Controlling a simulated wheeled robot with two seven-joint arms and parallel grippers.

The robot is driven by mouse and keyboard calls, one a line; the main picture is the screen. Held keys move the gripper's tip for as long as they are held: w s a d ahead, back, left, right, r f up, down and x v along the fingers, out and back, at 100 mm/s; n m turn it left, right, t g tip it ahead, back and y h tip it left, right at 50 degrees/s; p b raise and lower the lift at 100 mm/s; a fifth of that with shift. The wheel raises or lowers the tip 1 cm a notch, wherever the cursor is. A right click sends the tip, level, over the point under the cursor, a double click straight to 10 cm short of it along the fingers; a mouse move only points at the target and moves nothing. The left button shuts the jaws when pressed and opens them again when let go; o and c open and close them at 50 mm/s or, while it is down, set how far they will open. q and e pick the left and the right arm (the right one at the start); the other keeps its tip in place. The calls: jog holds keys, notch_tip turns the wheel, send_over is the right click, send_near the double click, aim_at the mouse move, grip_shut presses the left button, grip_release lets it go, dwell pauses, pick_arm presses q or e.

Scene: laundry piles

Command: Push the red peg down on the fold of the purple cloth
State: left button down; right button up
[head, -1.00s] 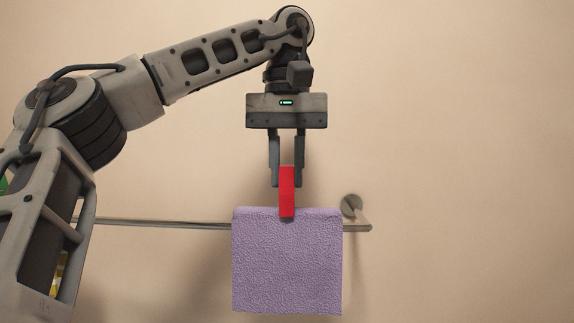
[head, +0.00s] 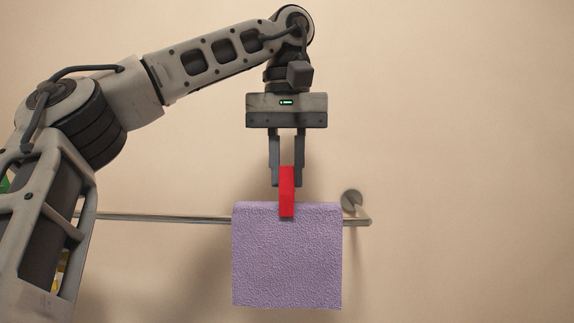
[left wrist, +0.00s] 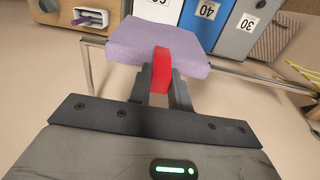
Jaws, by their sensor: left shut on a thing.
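The purple cloth (head: 287,262) hangs folded over a metal rail (head: 160,218), close to the rail's right end. The red peg (head: 287,190) stands upright at the middle of the cloth's top fold, its lower end overlapping the fold. My left gripper (head: 287,180) points straight down from above, shut on the upper part of the peg. In the left wrist view the peg (left wrist: 161,70) sits between the fingers against the cloth (left wrist: 157,45). How far the peg's legs straddle the fold is hidden. My right gripper is in neither view.
The rail's wall mount (head: 351,204) is just right of the cloth. The left wrist view shows bins with number labels (left wrist: 205,20) and a wooden cabinet (left wrist: 70,12) beyond the cloth. The wall right of the rail is bare.

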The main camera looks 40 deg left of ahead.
pick_arm(q)
jog(key=shift+f, duration=0.25)
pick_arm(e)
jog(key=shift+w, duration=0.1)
pick_arm(q)
jog(key=c, duration=1.2)
grip_release()
jog(key=shift+r, duration=0.3)
notch_tip(320, 180, up, 6)
jog(key=p, duration=0.4)
jog(key=shift+r+p, duration=0.5)
jog(key=shift+p, duration=0.1)
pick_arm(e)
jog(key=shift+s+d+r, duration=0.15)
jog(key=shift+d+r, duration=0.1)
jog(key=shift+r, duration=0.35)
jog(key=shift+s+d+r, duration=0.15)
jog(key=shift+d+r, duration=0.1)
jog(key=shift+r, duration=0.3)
